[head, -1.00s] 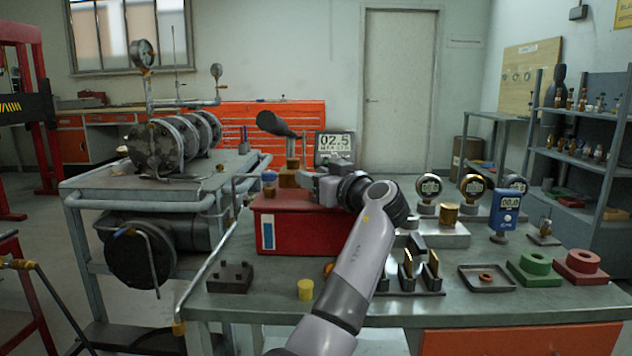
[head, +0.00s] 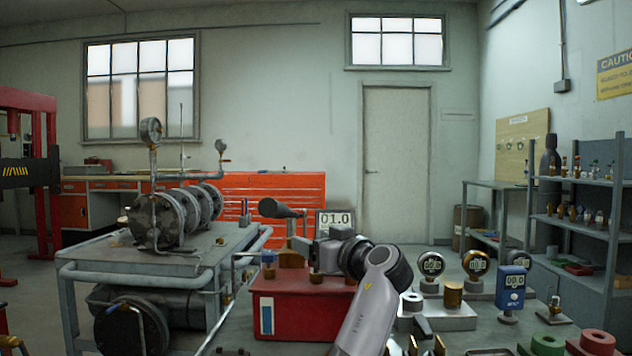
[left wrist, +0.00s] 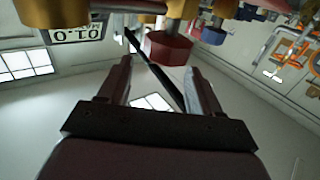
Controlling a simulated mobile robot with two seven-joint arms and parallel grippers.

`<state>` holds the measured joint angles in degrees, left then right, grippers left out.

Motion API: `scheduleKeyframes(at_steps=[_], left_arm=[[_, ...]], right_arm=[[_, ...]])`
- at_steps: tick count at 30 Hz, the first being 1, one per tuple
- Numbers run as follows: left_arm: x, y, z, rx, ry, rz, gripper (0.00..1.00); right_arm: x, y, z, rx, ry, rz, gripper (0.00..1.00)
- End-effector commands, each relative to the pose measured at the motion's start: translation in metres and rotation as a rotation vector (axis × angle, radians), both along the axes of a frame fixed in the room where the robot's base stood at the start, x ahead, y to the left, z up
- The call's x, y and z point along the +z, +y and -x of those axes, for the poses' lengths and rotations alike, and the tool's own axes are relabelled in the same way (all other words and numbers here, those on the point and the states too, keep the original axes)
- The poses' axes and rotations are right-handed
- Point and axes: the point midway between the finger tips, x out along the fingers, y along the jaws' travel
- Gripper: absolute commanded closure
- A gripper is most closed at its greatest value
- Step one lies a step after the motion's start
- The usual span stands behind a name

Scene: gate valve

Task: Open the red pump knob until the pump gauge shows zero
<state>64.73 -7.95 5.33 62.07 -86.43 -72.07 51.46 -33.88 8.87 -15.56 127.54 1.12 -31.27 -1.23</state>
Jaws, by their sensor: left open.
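The pump is a red box (head: 292,312) on the bench, with brass fittings on top. Its digital gauge (head: 335,220) reads 01.0 in the head view; the display also shows upside down in the left wrist view (left wrist: 76,30). The red knob (left wrist: 166,48) shows in the left wrist view, just beyond and between the fingertips. My left gripper (head: 308,250) is at the pump top, and in the left wrist view its two fingers (left wrist: 158,68) stand apart. In the head view the gripper hides the red knob. My right gripper is not in view.
A black pump handle (head: 280,208) sticks up left of the gauge. A blue knob (head: 268,263) is at the pump's left end. Several round gauges and a blue meter (head: 510,285) stand on the right. A steel cart (head: 120,260) with a flanged cylinder is at left.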

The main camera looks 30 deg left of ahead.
Motion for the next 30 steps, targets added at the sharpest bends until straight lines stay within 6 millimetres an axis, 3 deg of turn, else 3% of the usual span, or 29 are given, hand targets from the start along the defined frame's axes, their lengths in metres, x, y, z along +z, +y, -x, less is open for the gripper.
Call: scheduleKeyframes(at_steps=[3, 16, 22, 30], left_arm=[[0.036, 0.0, 0.0, 0.0, -0.006, -0.001, 0.36], [0.138, 0.001, 0.0, 0.001, -0.004, -0.002, 0.36], [0.163, 0.001, 0.0, 0.0, 0.0, -0.001, 0.36], [0.168, 0.001, 0.0, 0.0, 0.001, -0.001, 0.36]], right_arm=[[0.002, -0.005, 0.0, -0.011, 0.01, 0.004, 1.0], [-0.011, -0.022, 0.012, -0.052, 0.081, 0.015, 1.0], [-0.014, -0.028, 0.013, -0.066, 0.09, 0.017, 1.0], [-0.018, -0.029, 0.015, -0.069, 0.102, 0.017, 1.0]])
